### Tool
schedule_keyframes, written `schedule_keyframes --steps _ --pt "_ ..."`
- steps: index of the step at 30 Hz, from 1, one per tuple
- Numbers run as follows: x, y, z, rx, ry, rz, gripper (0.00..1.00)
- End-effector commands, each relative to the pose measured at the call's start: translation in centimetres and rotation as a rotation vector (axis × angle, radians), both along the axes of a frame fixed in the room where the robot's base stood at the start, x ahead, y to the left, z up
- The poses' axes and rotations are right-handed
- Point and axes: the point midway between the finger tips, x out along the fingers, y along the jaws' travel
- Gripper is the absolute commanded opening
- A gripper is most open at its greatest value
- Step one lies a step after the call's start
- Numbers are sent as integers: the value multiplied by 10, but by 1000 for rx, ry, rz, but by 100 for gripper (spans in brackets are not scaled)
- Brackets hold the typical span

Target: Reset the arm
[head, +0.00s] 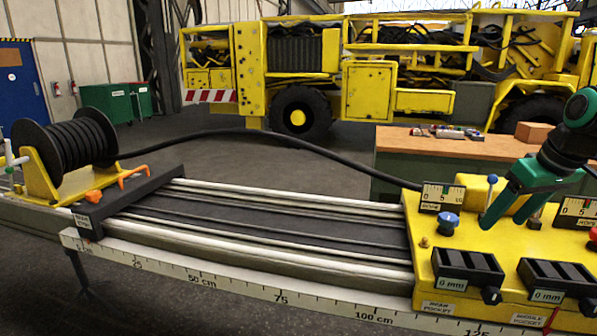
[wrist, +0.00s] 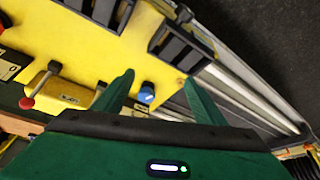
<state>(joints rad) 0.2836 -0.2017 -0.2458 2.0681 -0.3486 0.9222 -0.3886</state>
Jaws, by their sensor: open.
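My gripper (head: 503,207) is green and hangs at the right of the head view, over the yellow carriage (head: 424,262). Its two fingers are apart with nothing between them. In the wrist view my gripper (wrist: 158,88) points toward the yellow plate (wrist: 95,38), and a blue knob (wrist: 147,92) shows between the fingers, beyond them. The same blue knob (head: 448,221) stands left of my gripper in the head view. A blue-tipped lever (head: 492,181) is close beside the fingers; I cannot tell whether they touch.
A rail bed (head: 290,222) with a centimetre scale runs left to a black end bar (head: 130,200). A black hose (head: 290,136) arches from the reel (head: 68,142) to the carriage. A workbench (head: 440,150) stands behind, with a yellow vehicle (head: 365,92) beyond.

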Motion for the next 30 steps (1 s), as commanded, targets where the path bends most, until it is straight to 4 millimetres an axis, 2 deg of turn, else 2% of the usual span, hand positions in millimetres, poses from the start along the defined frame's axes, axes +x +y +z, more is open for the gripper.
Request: schedule_keyframes --steps 1,5,14,17,24,27,30 --pt "0 -1 0 0 0 -1 65" --pt "-28 0 -17 24 49 -92 65" --pt "-99 6 -57 68 170 -309 65" --pt "-130 12 -74 80 221 -396 65" --pt "-216 28 -120 90 360 -633 65" --pt "-236 33 -130 87 390 -690 65" --pt "-244 34 -134 85 403 -714 65"
